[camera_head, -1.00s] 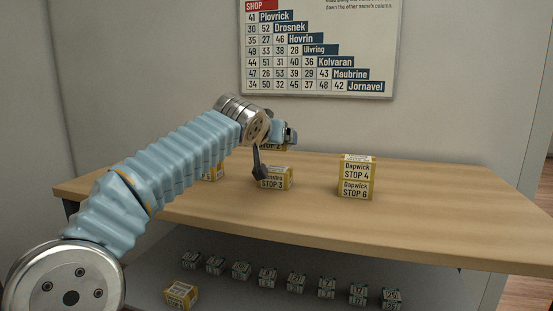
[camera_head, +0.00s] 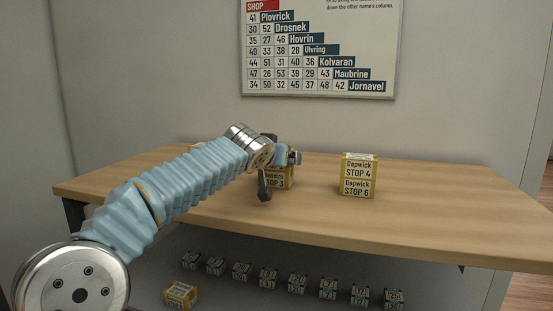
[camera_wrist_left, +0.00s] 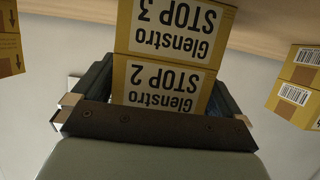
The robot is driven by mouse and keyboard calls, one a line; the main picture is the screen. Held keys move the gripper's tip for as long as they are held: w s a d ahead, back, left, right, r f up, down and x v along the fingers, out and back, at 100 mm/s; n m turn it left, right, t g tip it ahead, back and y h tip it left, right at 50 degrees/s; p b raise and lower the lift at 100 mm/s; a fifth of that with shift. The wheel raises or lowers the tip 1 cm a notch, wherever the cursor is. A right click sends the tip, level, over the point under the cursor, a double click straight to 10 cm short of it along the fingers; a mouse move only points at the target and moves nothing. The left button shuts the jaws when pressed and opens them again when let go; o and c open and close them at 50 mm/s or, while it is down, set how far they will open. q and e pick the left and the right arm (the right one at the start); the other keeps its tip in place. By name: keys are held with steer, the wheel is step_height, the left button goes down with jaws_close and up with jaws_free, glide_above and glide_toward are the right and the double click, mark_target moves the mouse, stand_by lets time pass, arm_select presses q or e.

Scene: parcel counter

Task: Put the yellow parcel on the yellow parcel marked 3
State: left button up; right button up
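A yellow parcel marked STOP 2 (camera_wrist_left: 160,86) stands between the fingers of my left gripper in the wrist view, which shows the scene upside down. Below it in the world is the yellow parcel marked STOP 3 (camera_head: 285,181), on the counter; it also shows in the wrist view (camera_wrist_left: 174,32). The two parcels look stacked, with their faces nearly lined up and no clear gap. My left gripper (camera_wrist_left: 162,88) is shut on the STOP 2 parcel. In the head view my wrist hides that parcel. My right gripper is not in view.
Two stacked yellow parcels marked STOP 4 (camera_head: 358,167) and STOP 6 (camera_head: 356,188) stand to the right on the counter (camera_head: 430,205). My arm mostly hides another parcel at the left. Several small boxes and a yellow parcel (camera_head: 180,294) lie on the lower shelf.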

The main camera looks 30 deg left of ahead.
arm_select(q)
steer(key=shift+r, duration=0.15)
steer(key=shift+s+r, duration=0.1)
steer(key=shift+s, duration=0.15)
steer(key=b+v, duration=0.1)
steer(key=v, duration=1)
steer(key=shift+s, duration=0.2)
steer(key=shift+d, duration=0.1)
